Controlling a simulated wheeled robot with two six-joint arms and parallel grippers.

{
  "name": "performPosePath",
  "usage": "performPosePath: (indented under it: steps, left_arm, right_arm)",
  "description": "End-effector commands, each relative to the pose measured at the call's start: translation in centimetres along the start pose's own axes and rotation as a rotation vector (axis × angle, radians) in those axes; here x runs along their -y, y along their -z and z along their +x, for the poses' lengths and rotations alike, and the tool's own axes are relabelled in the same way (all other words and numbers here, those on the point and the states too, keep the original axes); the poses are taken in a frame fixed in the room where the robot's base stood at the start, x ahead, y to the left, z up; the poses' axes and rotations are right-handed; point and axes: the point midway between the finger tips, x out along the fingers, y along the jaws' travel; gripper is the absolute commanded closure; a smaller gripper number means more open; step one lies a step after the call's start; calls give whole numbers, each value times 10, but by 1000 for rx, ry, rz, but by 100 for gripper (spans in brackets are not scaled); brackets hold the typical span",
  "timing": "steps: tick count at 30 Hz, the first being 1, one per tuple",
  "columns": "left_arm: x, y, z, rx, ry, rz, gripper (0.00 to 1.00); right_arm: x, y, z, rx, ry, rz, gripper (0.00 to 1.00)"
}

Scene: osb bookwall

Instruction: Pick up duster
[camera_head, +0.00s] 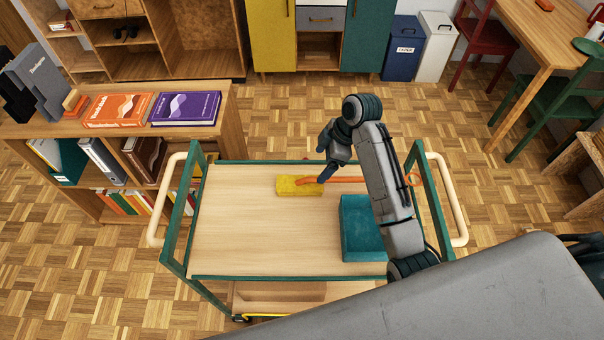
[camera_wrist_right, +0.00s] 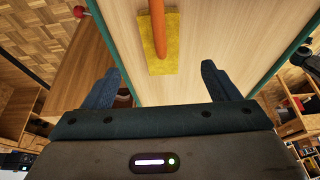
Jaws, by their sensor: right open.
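The duster has a yellow head (camera_head: 299,186) and an orange handle (camera_head: 348,180). It lies on the wooden top of a green-framed trolley (camera_head: 232,225), its handle pointing right. My right gripper (camera_head: 325,160) is above the trolley, close to where the handle meets the head. In the right wrist view, the open fingers of my right gripper (camera_wrist_right: 165,85) are apart with nothing between them. The yellow head (camera_wrist_right: 160,58) and orange handle (camera_wrist_right: 157,22) show beyond the fingertips there. My left gripper is not in view.
A teal box (camera_head: 361,230) stands on the trolley, partly behind my right arm. Cream handles (camera_head: 166,200) stick out at the trolley's ends. A bookshelf with an orange book (camera_head: 118,109) and a purple book (camera_head: 186,107) stands at left. The trolley's left part is clear.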

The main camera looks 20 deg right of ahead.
Motion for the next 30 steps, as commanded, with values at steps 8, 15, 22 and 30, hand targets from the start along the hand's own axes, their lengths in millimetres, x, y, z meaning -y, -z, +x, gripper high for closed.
performPosePath:
  steps: [8,15,22,30]
  left_arm:
    - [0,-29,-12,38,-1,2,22]
    - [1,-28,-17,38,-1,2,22]
    - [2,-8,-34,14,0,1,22]
    - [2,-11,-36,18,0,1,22]
  right_arm:
    - [1,2,37,-2,5,1,18]
    - [1,1,58,-1,3,0,18]
    - [1,1,88,-1,5,2,18]
    - [1,0,108,0,1,0,18]
